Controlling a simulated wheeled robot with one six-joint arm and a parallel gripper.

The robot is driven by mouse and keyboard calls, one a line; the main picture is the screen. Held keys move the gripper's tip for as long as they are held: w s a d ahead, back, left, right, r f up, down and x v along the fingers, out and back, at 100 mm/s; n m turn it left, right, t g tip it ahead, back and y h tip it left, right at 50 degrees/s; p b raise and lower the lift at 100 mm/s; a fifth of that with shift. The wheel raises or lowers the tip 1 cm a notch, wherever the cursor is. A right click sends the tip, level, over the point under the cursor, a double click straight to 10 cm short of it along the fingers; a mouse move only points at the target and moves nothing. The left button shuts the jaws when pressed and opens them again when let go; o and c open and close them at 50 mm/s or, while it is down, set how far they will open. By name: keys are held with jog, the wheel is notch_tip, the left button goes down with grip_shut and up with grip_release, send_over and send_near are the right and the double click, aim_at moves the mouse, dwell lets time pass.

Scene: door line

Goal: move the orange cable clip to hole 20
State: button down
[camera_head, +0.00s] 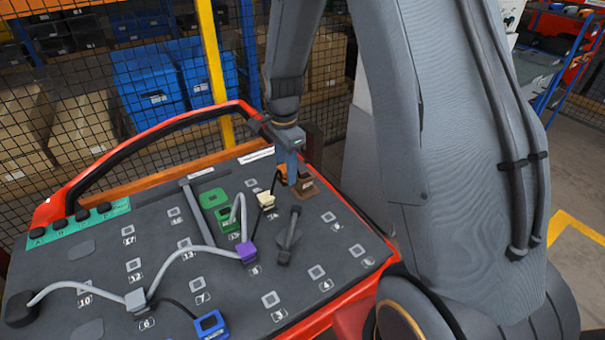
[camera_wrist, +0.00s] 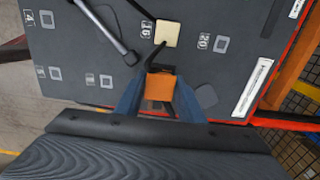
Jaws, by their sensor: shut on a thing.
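The orange cable clip (camera_wrist: 160,88) sits between the two blue-grey fingertips of my gripper (camera_wrist: 160,102) in the wrist view. My gripper (camera_head: 290,172) is shut on it over the back right part of the board; in the head view the fingers cover most of the clip. Hole 20 (camera_wrist: 221,44) is a bare square in the wrist view, right of the cream clip and apart from the orange clip.
Purple (camera_head: 246,252), green (camera_head: 228,222), white (camera_head: 136,299) and blue (camera_head: 210,325) clips stand on the board (camera_head: 85,270), several joined by cables. A grey lever (camera_head: 289,237) stands in front of my gripper.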

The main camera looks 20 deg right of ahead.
jog(key=w+a+b, duration=0.3)
jog(key=w+a, duration=0.5)
jog(key=w, duration=0.3)
jog(key=shift+w+a, duration=0.15)
jog(key=shift+a, duration=0.2)
dwell(0.5)
jog(key=shift+t, duration=0.5)
jog(key=shift+s+p, duration=0.25)
jog(key=shift+p, duration=0.05)
jog(key=shift+f+b, duration=1.15)
jog(key=shift+f, duration=1.7)
jog(key=shift+f, duration=0.65)
jog(key=shift+f, duration=0.2)
